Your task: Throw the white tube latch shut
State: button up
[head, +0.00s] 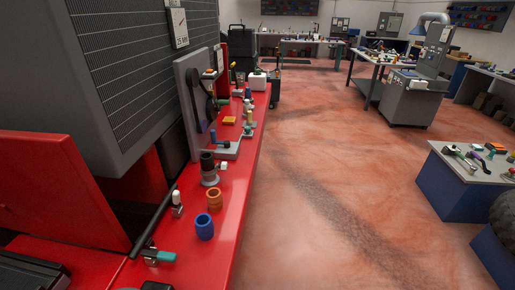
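What looks like the white tube latch (177,199) stands on the red bench top, left of the orange ring. Its white tube grip points upward from a small grey metal base. The latch is small in this view, and I cannot make out its catch or linkage. A similar latch with a teal grip (165,257) lies nearly flat nearer to me. My gripper is not in view.
The red bench (226,230) also carries a blue ring (204,227), an orange ring (215,198) and a black-and-grey cylinder (209,170). A grey upright panel (188,90) stands behind. A red flap (50,185) is at left. The floor (330,190) right of the bench is clear.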

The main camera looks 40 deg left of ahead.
aim_at(176, 197)
jog(key=i, duration=1.5)
jog(key=u, duration=3.75)
jog(key=i, duration=1)
